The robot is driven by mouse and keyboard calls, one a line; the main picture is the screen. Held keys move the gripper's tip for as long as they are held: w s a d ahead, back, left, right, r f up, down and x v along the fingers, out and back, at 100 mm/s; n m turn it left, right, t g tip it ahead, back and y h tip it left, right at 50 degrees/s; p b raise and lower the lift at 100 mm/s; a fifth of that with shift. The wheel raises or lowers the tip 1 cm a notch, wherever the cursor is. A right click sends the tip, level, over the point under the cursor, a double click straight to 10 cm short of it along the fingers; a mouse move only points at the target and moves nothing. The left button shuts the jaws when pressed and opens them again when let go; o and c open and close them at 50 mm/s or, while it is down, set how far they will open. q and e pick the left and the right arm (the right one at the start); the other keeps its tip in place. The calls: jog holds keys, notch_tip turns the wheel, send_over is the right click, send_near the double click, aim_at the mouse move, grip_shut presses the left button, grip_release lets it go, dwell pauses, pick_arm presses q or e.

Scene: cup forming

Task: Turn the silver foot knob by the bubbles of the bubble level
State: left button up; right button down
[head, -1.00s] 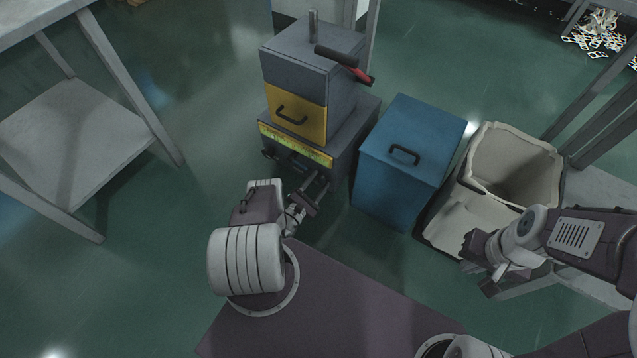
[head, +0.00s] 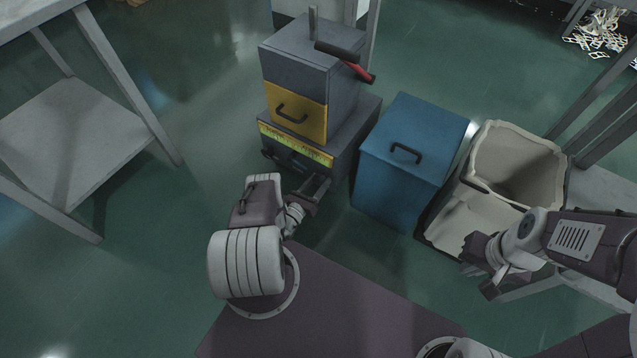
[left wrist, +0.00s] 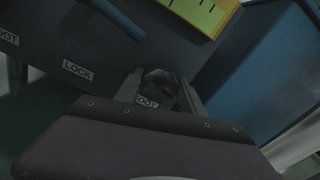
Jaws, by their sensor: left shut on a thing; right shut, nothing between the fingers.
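The grey machine (head: 345,150) stands in the middle of the head view, with a yellow-green strip (head: 296,146) on its base front, likely the level; separate bubbles are too small to make out. In the left wrist view a yellow-green panel with dark marks (left wrist: 203,12) shows at the top. My left gripper (head: 312,194) is low at the base front. It also shows in the left wrist view (left wrist: 158,92), its fingers shut on a dark, shadowed round foot knob (left wrist: 160,78) beside a "FOOT" label. My right gripper (head: 474,264) is shut and empty at the right.
A blue lidded bin (head: 410,160) stands right of the machine, and an open pale bin (head: 515,165) beyond it. A grey shelf table (head: 75,130) is at the left. Floor left of the machine is clear.

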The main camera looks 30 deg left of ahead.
pick_arm(q)
jog(key=shift+n, duration=0.7)
jog(key=o, duration=1.4)
jog(key=shift+s, duration=0.15)
jog(key=shift+s+a, duration=0.1)
jog(key=shift+s, duration=0.3)
jog(key=s+p, duration=0.1)
jog(key=s, duration=0.1)
jog(key=s+p, duration=0.1)
jog(key=s, duration=0.2)
jog(key=s+p, duration=0.1)
jog(key=s, duration=0.2)
jog(key=shift+a, duration=0.25)
